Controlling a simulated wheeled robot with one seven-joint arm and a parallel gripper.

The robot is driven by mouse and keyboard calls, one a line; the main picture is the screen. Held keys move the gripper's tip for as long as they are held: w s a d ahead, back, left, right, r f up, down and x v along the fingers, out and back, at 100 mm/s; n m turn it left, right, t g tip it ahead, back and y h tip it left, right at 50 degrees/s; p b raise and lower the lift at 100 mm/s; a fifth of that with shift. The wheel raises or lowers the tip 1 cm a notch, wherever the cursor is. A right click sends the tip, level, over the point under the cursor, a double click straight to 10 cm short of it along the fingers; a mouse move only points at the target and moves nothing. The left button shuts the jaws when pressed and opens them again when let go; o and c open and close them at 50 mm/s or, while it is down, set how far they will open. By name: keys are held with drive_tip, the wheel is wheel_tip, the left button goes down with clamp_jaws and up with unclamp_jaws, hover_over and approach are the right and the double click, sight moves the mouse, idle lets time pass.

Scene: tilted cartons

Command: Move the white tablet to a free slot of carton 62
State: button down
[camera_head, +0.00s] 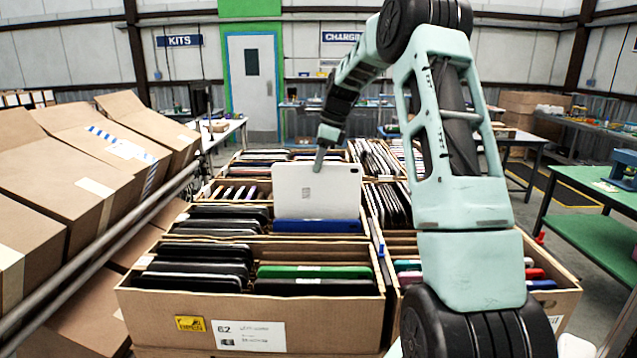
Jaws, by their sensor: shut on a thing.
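The white tablet (317,193) is upright, with its broad face toward me. My gripper (319,158) is shut on its top edge. The tablet's lower part is hidden behind a blue tablet (316,226) in the carton behind carton 62, and I cannot tell whether it is clear of that carton. Carton 62 (160,309) is in front, with a yellow label and a white "62" label. Its left part holds several black tablets (197,266). Its right part holds a green tablet (314,271) and dark ones. Gaps show between some of them.
More filled cartons stand behind, and another carton (568,303) with coloured devices is at right, partly behind my arm. Closed brown boxes (75,185) lean on a rack at left, behind a dark rail (100,250). A green table (600,235) is at right.

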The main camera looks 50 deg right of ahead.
wheel_tip(320, 180, up, 3)
drive_tip(key=shift+f, duration=0.15)
drive_tip(key=s+a+p, duration=0.4)
drive_tip(key=s+a, duration=0.9)
drive_tip(key=a, duration=0.2)
drive_tip(key=shift+s+a+f+b, duration=0.15)
drive_tip(key=shift+f+b, duration=1.65)
drive_tip(key=shift+f, duration=1.05)
drive_tip(key=shift+a+f+b, duration=0.1)
drive_tip(key=shift+f+b, duration=1.65)
drive_tip(key=shift+f, duration=1.05)
drive_tip(key=shift+s+a+f+b, duration=0.15)
drive_tip(key=shift+f+b, duration=1.65)
drive_tip(key=shift+f, duration=1.05)
drive_tip(key=shift+f, duration=0.3)
drive_tip(key=c, duration=1.3)
unclamp_jaws()
drive_tip(key=shift+c, duration=0.2)
